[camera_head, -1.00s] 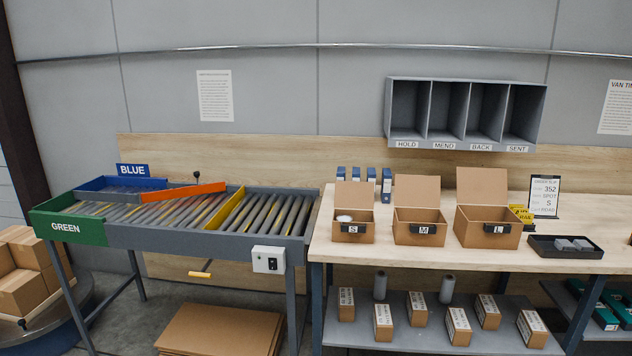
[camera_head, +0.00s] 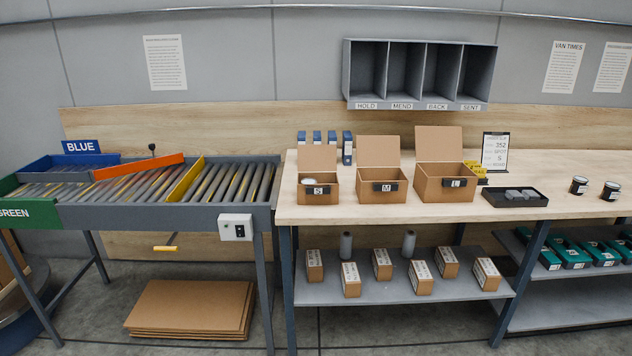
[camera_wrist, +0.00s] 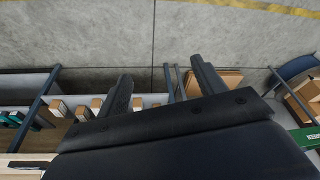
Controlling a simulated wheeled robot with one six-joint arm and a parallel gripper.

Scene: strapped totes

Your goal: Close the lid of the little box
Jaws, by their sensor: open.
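The little box (camera_head: 318,193) is the small brown carton labelled S, leftmost of three on the wooden bench in the head view. Its lid (camera_head: 317,158) stands upright at the back, open. Something round and white (camera_head: 313,182) shows inside it. The medium box (camera_head: 382,188) and the large box (camera_head: 444,185) stand to its right, lids also up. My gripper (camera_wrist: 160,85) shows only in the wrist view, its two dark fingers apart and empty, above the floor. It is away from the boxes, which the wrist view does not clearly show.
A roller conveyor (camera_head: 270,190) stands left of the bench (camera_head: 530,205). A black tray (camera_head: 490,200) with grey pieces and two dark jars (camera_head: 579,186) sit right of the boxes. Blue binders (camera_head: 347,148) stand behind the S box. Bare bench top lies in front of the boxes.

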